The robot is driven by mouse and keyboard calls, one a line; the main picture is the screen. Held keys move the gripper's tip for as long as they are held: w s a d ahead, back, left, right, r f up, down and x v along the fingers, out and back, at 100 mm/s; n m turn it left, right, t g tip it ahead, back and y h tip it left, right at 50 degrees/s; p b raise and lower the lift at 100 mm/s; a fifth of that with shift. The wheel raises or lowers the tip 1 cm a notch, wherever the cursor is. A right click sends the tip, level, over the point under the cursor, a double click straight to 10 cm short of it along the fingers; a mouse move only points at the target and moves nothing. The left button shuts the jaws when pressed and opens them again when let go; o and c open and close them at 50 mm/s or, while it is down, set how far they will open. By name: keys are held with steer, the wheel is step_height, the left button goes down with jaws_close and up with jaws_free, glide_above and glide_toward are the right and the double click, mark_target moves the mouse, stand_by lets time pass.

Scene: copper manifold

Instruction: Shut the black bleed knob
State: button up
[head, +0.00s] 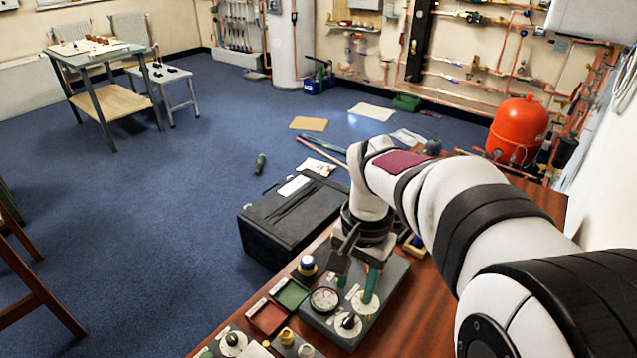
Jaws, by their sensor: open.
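A black knob (348,322) sits on a white round dial plate at the front of a grey panel box (318,323) on the wooden bench. A second black knob (232,339) on a white disc is at the bottom left; the labels are too small to tell which is the bleed knob. My gripper (356,282) points down over the back right of the panel, behind and above the nearer black knob and apart from it. It is open. A green upright piece stands over another white disc there; I cannot tell whether it is a fingertip or a panel part.
A pressure gauge (323,300) is left of the knob. A black case (290,217) is beyond the bench. Bare wooden bench (433,300) shows on the right.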

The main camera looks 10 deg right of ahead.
glide_toward(349, 318)
steer(key=shift+m, duration=0.3)
step_height(349, 318, down, 9)
steer(key=shift+a+r, duration=0.15)
jaws_close()
